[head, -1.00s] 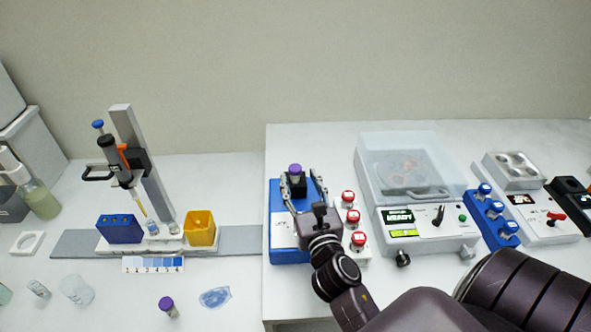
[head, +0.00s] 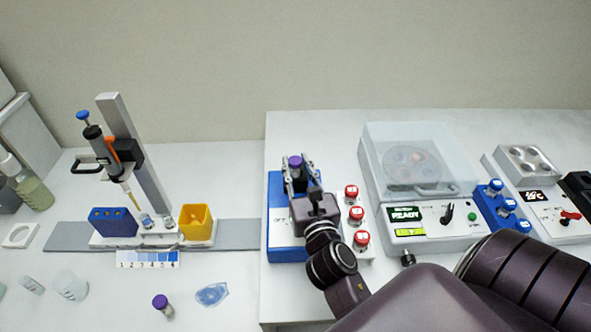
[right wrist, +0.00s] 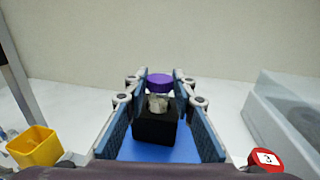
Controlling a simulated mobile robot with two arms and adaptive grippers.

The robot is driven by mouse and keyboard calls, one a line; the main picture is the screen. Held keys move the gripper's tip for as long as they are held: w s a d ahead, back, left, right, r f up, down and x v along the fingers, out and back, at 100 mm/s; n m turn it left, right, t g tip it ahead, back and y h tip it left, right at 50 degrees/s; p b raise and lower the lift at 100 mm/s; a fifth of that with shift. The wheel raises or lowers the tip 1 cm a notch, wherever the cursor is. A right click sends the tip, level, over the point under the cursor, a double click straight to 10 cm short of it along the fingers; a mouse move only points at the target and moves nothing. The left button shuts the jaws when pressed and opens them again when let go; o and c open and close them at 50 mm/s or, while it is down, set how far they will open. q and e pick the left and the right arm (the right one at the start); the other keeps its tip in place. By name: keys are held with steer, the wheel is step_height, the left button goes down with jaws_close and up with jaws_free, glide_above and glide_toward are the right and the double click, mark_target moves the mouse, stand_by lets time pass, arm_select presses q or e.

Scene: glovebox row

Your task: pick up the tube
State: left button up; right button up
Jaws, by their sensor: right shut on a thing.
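A tube with a purple cap (head: 295,161) stands upright at the black holder on the blue base (head: 280,240). In the right wrist view its purple cap (right wrist: 159,83) and pale body show above the black holder block (right wrist: 155,127). My right gripper (head: 298,175) is shut on this tube, with one finger on each side just below the cap. The two blue-padded fingers (right wrist: 160,98) also flank it in the right wrist view. The tube's lower end is hidden in the holder. My left gripper is not in view.
Several red-capped tubes (head: 357,214) stand just right of the blue base. A clear-lidded centrifuge (head: 420,205) is further right, beside a blue rack (head: 498,208). A pipette stand (head: 133,150), a yellow bin (head: 196,224) and another purple-capped tube (head: 161,303) are at left.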

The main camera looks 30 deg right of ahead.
steer(key=shift+r, duration=0.1)
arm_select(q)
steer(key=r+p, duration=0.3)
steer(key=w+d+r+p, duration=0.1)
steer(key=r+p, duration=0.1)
arm_select(e)
step_height(320, 180, up, 20)
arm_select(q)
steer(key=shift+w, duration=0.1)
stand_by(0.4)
